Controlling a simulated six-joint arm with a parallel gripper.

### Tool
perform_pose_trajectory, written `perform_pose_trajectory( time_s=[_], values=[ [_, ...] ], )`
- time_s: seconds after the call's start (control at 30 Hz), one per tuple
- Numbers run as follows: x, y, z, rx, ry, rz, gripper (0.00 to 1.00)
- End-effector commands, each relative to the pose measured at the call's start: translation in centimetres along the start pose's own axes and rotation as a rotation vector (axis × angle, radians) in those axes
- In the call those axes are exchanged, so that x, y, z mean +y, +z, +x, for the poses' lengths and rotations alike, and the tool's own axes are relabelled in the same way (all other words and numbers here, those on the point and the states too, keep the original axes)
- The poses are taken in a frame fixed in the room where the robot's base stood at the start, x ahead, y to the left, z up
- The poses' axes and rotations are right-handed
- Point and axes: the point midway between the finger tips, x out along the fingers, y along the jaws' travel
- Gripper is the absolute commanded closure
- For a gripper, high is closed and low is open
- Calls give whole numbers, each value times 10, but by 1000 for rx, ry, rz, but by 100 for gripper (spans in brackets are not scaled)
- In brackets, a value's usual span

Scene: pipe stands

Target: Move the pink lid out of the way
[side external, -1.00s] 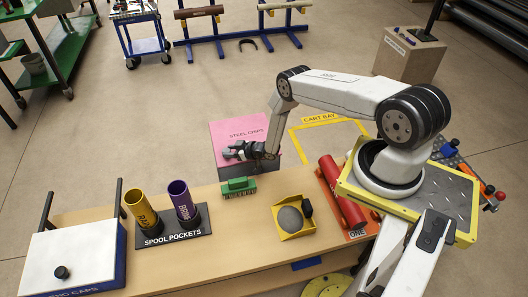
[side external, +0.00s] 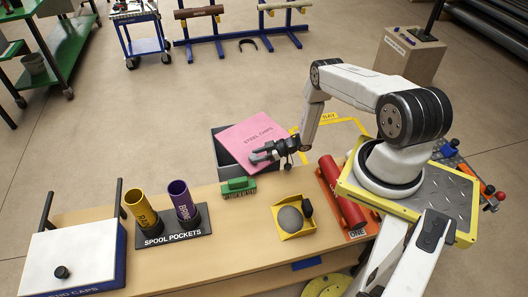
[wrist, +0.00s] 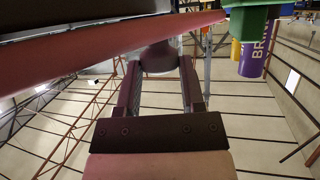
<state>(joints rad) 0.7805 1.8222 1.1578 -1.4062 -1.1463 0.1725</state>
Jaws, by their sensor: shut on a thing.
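The pink lid (side external: 252,140), lettered "STEEL CHIPS", is raised and tilted in the side external view. It lies partly over a dark open-topped bin (side external: 221,153) behind the bench, whose left part shows uncovered. My gripper (side external: 268,153) is shut on the lid near its front right edge. In the wrist view the lid's pink edge (wrist: 60,62) runs across the top, and my gripper's fingers (wrist: 158,70) reach up to it. What exactly the fingertips clasp is partly hidden there.
A green brush-like block (side external: 238,187) stands on the bench edge close to the lid. A yellow tray (side external: 292,225), a red cylinder (side external: 342,190) and spool pockets (side external: 172,233) stand on the bench. A yellow-outlined cart bay (side external: 345,127) on the floor is clear.

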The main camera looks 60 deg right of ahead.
Motion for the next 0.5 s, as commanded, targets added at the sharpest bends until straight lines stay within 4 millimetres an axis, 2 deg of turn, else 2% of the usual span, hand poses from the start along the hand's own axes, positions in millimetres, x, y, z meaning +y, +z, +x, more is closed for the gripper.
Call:
perform_pose_trajectory(
  time_s=[0.1, 0.5],
  values=[
    [1, 7, -16, 0, -48, -20, 100],
    [5, 26, -60, -1, -209, -87, 100]
  ],
)
